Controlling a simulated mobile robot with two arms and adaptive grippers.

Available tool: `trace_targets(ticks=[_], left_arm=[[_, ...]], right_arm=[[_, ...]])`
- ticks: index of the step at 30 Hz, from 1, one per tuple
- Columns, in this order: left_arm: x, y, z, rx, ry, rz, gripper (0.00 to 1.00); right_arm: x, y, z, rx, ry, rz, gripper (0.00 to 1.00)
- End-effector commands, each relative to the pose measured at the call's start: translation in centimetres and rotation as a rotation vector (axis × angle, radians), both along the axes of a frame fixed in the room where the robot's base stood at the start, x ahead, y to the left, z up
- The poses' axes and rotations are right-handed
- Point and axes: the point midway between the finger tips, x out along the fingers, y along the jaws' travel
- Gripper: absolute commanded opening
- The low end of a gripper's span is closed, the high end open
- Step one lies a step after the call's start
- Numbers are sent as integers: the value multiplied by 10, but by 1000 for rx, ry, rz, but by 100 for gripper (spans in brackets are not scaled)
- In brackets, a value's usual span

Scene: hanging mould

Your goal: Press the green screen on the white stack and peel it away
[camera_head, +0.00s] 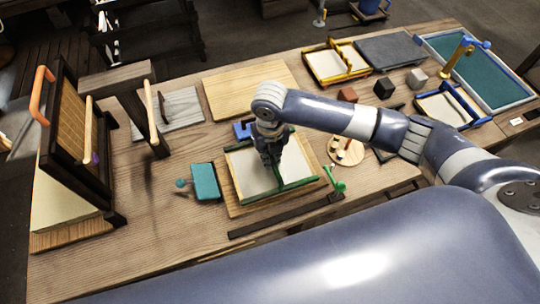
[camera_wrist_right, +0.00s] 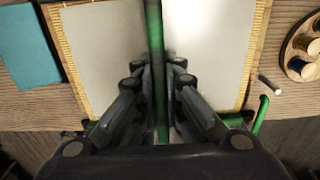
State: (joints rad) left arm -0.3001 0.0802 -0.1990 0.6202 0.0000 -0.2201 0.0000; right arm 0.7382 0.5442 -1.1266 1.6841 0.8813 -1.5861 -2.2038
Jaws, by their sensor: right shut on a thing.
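The green screen (camera_head: 297,184) lies low over a pale sheet or stack (camera_head: 250,170) on a wooden board (camera_head: 237,209), in the middle of the bench. My right gripper (camera_head: 270,155) comes down over it from above. In the right wrist view its fingers are closed around a green bar (camera_wrist_right: 156,60) that crosses over the white surface (camera_wrist_right: 105,60). I cannot tell whether the screen touches the white surface, and the gripper hides part of it. My left gripper is not in view.
A teal block (camera_head: 205,182) stands just left of the board. A dark upright frame with an orange handle (camera_head: 41,95) and a cream stack (camera_head: 62,205) are at far left. Yellow (camera_head: 335,65) and blue (camera_head: 447,106) frames lie at right. A dark strip (camera_head: 285,218) lies in front.

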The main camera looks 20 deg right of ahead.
Motion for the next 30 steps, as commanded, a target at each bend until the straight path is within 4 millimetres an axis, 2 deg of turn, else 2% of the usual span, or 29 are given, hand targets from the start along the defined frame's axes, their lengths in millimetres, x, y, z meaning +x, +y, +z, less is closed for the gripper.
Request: trace_targets(ticks=[30], left_arm=[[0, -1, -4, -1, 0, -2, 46]], right_arm=[[0, 0, -12, 0, 0, 0, 0]])
